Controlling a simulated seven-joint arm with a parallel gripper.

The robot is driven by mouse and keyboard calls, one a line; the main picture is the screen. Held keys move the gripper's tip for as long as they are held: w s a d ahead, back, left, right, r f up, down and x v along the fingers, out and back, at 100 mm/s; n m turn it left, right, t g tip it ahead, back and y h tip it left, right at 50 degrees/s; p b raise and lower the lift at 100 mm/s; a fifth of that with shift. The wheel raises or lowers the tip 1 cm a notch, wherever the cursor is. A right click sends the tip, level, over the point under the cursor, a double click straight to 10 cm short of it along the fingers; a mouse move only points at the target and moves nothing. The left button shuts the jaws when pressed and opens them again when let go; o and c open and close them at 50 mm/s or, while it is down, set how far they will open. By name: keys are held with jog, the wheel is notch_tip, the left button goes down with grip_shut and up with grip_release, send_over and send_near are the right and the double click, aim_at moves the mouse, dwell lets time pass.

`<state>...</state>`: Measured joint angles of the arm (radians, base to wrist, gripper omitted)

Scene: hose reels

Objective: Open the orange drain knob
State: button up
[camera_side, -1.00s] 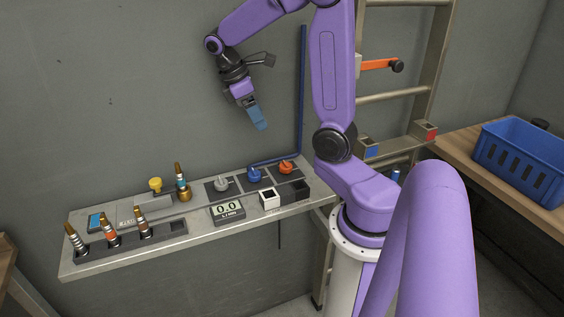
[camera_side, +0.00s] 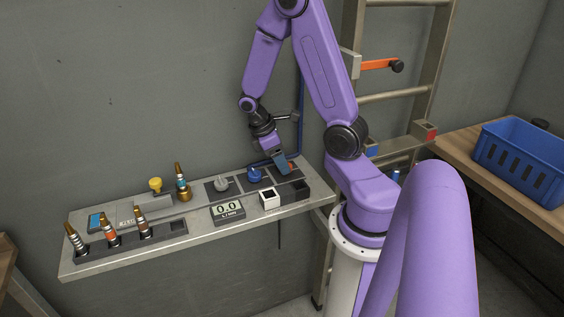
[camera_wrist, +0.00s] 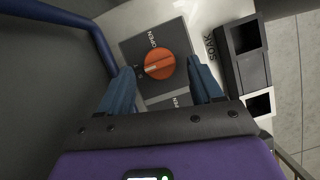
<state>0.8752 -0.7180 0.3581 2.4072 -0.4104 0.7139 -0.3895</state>
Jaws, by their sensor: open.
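The orange drain knob (camera_wrist: 160,65) is a round dial with a raised grip and a pale pointer mark, on a dark square plate (camera_wrist: 132,49) marked OPEN. In the wrist view my gripper (camera_wrist: 160,72) is open, with one blue finger on each side of the knob. The fingers look apart from it, and I cannot tell their height above it. In the side view my gripper (camera_side: 282,163) points down at the right part of the bench and hides most of the orange knob (camera_side: 291,166).
The blue knob (camera_side: 255,174) and grey knob (camera_side: 221,184) stand to the left on the bench. A blue pipe (camera_wrist: 82,26) runs close by on the left in the wrist view. Dark and white square bins (camera_wrist: 258,103) stand to the right. A display (camera_side: 228,209) reads 0.0.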

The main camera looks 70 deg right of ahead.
jog(key=shift+s+d+f, duration=0.15)
jog(key=shift+s+f, duration=0.05)
jog(key=shift+f, duration=0.4)
jog(key=c, duration=1.1)
jog(key=shift+o, duration=0.2)
jog(key=shift+m, duration=0.3)
jog(key=shift+d+m+g+y, duration=0.15)
jog(key=shift+m+y, duration=0.15)
jog(key=shift+m, duration=0.35)
jog(key=shift+m+g+y, duration=0.15)
jog(key=shift+m+y, duration=0.15)
jog(key=shift+m, duration=0.35)
jog(key=o, duration=1.1)
jog(key=shift+c, duration=0.2)
